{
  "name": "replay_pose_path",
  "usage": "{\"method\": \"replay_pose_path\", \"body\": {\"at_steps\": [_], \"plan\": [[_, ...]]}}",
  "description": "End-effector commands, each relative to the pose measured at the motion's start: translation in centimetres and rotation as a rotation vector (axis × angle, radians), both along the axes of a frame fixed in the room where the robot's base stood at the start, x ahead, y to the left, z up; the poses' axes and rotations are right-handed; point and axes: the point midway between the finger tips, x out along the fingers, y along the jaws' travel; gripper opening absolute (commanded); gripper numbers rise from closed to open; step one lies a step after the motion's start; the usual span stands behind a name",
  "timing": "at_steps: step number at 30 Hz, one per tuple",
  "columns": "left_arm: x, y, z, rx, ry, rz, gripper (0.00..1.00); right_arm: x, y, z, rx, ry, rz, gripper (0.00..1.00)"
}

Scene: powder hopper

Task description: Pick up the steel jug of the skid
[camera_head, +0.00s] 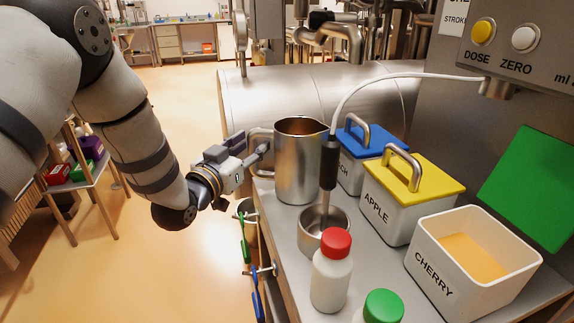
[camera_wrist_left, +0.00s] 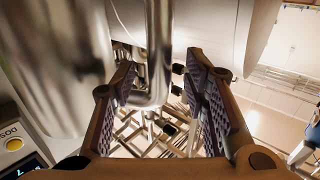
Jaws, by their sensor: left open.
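The steel jug (camera_head: 299,168) stands upright on the steel bench, with its handle (camera_head: 256,135) on the left side. My left gripper (camera_head: 256,153) is at the handle, coming in from the left. In the left wrist view the gripper (camera_wrist_left: 162,85) is open, with a padded finger on each side. The jug's handle (camera_wrist_left: 157,45) shows between the fingers, with gaps beside it. The jug's body (camera_wrist_left: 55,60) fills the left of that view. Whether a finger touches the handle is not clear. My right gripper is not in view.
Right of the jug are a blue-lidded bin (camera_head: 352,172), a yellow-lidded APPLE bin (camera_head: 400,205) and an open CHERRY bin (camera_head: 440,275). A small steel cup (camera_head: 312,238) under a probe (camera_head: 329,165) and a red-capped bottle (camera_head: 331,280) stand in front. Tools hang at the bench's left edge.

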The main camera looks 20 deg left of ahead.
Motion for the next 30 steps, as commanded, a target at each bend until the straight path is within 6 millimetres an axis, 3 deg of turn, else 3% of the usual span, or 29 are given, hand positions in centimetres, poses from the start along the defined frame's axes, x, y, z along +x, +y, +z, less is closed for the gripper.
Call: {"method": "replay_pose_path", "body": {"at_steps": [3,9,15,30], "plan": [[1.28,-0.08,-0.03,-0.001,-0.001,0.001,0.41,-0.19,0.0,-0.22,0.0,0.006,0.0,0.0],[1.37,-0.08,0.11,-0.001,-0.001,0.001,0.41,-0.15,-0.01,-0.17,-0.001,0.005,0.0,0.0],[1.35,-0.07,0.09,-0.001,-0.001,0.001,0.0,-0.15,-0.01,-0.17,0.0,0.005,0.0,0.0],[1.38,-0.07,0.54,-0.002,-0.006,0.001,0.0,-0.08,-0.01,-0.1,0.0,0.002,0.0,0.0]]}}
